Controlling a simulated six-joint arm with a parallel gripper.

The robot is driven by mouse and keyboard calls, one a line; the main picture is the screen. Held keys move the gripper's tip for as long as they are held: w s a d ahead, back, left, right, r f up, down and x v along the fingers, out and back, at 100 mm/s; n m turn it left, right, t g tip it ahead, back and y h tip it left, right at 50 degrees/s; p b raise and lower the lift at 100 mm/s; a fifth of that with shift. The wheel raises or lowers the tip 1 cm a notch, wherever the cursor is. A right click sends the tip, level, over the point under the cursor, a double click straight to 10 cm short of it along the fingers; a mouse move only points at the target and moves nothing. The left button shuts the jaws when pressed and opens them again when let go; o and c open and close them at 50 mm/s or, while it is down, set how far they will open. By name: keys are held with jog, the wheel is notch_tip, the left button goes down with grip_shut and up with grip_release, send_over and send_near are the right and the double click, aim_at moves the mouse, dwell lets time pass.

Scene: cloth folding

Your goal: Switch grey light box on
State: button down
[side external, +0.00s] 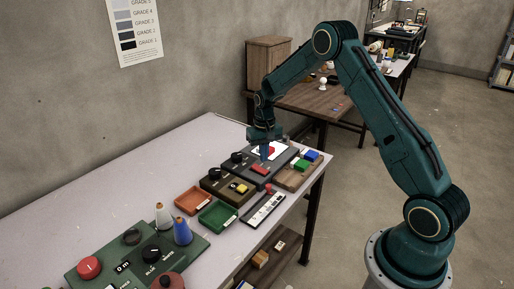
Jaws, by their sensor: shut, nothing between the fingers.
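The grey light box (284,160) is a dark grey flat unit near the far right end of the table. It has a white panel with a red piece (270,150) on it, a black knob (237,157) on its left, and a small red part (261,169) at its front edge. I cannot tell whether the white panel is lit. My gripper (264,158) is shut and empty, pointing down over the box just behind the red front part. Whether its tips touch the box cannot be told.
A wooden block tray with green (300,165) and blue (311,155) blocks is close on the right. A brown box with a yellow part (240,188), an orange tray (193,201), a green tray (218,216) and a white scale strip (264,209) lie nearby.

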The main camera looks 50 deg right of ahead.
notch_tip(320, 180, up, 3)
jog(key=shift+f, duration=0.1)
dwell(0.4)
notch_tip(320, 180, up, 12)
jog(key=n+t, duration=0.1)
send_over(263, 172)
jog(key=s+a, duration=0.4)
jog(key=a, duration=0.1)
jog(key=s+a+r+n+t, duration=0.2)
jog(key=s+a+r, duration=0.4)
jog(key=s+r, duration=0.2)
jog(key=s+a+r+n+t, duration=0.1)
jog(key=s+a, duration=0.2)
jog(key=s, duration=0.6)
jog(key=s+a+r+n+t, duration=0.1)
jog(key=s+a+r+n, duration=0.1)
jog(key=s, duration=0.8)
jog(key=shift+s+a+t, duration=0.2)
jog(key=shift+a+t, duration=0.1)
jog(key=shift+a, duration=0.4)
